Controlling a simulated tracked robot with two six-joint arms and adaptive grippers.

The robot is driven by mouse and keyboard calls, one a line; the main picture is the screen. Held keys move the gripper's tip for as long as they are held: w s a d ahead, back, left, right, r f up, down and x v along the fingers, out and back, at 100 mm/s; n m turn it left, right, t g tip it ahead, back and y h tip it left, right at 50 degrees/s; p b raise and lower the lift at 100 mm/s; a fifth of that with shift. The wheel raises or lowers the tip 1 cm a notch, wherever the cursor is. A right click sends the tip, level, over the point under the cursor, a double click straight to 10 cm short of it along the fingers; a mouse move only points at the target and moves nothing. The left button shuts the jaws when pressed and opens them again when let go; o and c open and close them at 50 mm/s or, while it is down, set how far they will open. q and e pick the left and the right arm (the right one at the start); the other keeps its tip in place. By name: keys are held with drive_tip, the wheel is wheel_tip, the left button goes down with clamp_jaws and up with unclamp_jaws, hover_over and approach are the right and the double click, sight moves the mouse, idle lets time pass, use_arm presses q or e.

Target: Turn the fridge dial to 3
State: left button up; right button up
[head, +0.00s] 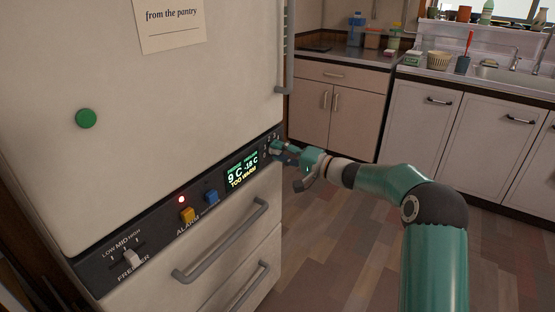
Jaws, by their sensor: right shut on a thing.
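The fridge (150,120) fills the left side of the head view, with a dark control panel (160,222) across its front. The fridge dial sits at the panel's right end and is mostly hidden behind my right gripper (279,150). That gripper is shut on the dial, its arm reaching in from the lower right. The dial's setting cannot be read. The display (242,172) beside it shows 9 C, -18 C and "TOO WARM". My left gripper is not in view.
Drawer handles (222,242) stick out below. The wooden floor (345,235) is open to the right, before the cabinets (430,125).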

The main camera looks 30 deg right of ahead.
drive_tip(key=shift+d+r+m, duration=0.1)
drive_tip(key=shift+d+m, duration=0.1)
drive_tip(key=shift+m, duration=1.95)
drive_tip(key=shift+d+m, duration=0.15)
drive_tip(key=shift+m, duration=2)
drive_tip(key=o, duration=1.1)
drive_tip(key=shift+f, duration=0.2)
drive_tip(key=shift+o, duration=0.4)
drive_tip(key=shift+a, duration=0.15)
